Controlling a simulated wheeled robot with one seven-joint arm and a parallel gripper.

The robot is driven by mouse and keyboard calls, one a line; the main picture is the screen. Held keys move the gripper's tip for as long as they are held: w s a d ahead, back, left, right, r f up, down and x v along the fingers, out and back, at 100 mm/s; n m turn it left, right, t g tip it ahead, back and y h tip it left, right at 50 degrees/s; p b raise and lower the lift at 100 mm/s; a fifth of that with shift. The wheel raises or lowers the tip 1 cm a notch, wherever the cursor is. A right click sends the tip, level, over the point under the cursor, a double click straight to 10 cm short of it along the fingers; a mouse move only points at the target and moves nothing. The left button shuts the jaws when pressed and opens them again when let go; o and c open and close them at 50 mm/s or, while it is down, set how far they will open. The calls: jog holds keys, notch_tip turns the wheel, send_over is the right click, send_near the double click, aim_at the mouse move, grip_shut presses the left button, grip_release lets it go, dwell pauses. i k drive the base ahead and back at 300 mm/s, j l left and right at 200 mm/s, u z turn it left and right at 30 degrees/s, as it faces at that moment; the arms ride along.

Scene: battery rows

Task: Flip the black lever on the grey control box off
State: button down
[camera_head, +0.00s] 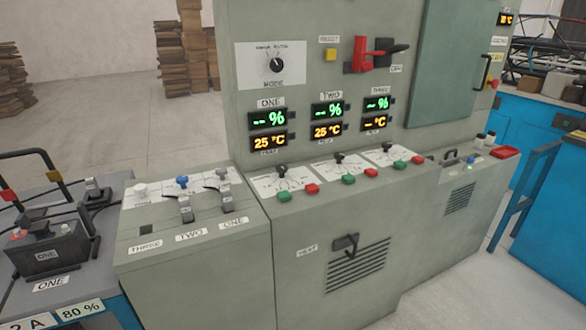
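The grey control box (300,290) stands in the middle, with a tall grey panel (240,70) rising behind its sloped top. A black lever (345,242) is on its front face, above the vent slots and beside a label that seems to read HEAT. Another black lever (398,47) sticks out to the right on the tall panel, next to a red lever (362,55) that stands upright. A small label (396,69) below it is too small to read surely. I cannot tell which black lever the task means. My gripper is not in view.
A lower grey cabinet (190,270) with switches labelled ONE, TWO and THREE adjoins at left. A battery (55,250) with cable clamps sits on the far-left bench. A blue trestle (525,190) and blue cabinet (520,120) stand at right. Bare floor (450,290) lies in front at right.

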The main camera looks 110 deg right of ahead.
aim_at(399, 48)
jog(key=z, duration=3.8)
jog(key=u, duration=0.3)
jog(key=i+l+u, duration=0.15)
jog(key=u, duration=0.25)
jog(key=l+u, duration=0.4)
jog(key=i+l+u, duration=0.1)
jog(key=l+u, duration=0.65)
jog(key=l, duration=1.9)
jog(key=k, duration=0.1)
